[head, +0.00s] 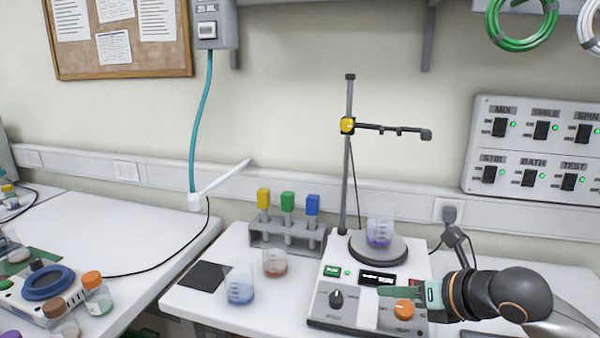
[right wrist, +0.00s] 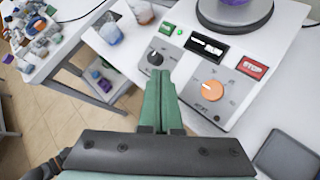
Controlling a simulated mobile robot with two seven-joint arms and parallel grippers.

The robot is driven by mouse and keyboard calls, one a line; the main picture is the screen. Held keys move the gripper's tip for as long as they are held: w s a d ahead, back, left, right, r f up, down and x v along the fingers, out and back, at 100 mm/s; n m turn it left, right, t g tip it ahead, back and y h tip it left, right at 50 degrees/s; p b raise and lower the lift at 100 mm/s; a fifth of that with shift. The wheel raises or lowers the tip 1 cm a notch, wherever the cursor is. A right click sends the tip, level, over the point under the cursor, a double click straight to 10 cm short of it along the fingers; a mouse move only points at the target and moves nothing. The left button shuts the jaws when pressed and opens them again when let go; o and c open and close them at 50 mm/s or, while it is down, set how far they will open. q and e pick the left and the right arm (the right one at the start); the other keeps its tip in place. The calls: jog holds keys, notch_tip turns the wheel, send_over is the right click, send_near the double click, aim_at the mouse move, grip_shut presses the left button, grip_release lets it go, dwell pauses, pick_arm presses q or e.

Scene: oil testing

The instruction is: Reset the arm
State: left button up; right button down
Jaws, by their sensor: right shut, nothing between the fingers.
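My right arm comes in from the right in the head view. Its green right gripper (head: 400,292) is shut and empty, over the front panel of the hotplate stirrer (head: 345,312), close to the orange knob (head: 403,309). In the right wrist view the closed green fingers (right wrist: 162,100) point at the panel, between the black knob (right wrist: 155,57) and the orange knob (right wrist: 209,91). I cannot tell whether they touch the panel. A beaker with purple liquid (head: 379,231) stands on the round plate (head: 378,250). My left gripper is not in view.
A rack (head: 286,237) with yellow, green and blue-capped tubes stands behind a beaker of blue liquid (head: 240,285) and one of brown liquid (head: 275,263). A stand (head: 348,190) rises behind the stirrer. A dark pad (head: 204,276) lies at left. A gap separates the left table (head: 120,237).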

jog(key=s+a+f+m+y+p, duration=0.1)
jog(key=s+a+f+m+y, duration=0.1)
jog(key=s+a+m+y, duration=0.75)
jog(key=w+d+f+m+t+h+p, duration=0.1)
jog(key=d+f+m+t+h, duration=0.35)
jog(key=m, duration=0.45)
jog(key=w+d+f+m+t+h, duration=0.1)
jog(key=d+f+m+t+h, duration=0.15)
jog(key=f+m+h, duration=0.4)
jog(key=s+d+f+m+g+h, duration=0.3)
jog(key=s+f+m+g, duration=0.3)
jog(key=s+f+m, duration=0.5)
jog(key=s+f, duration=0.5)
jog(key=f, duration=0.4)
jog(key=shift+s+f+m+g+p, duration=0.3)
jog(key=shift+f+g, duration=0.05)
jog(key=shift+g, duration=0.05)
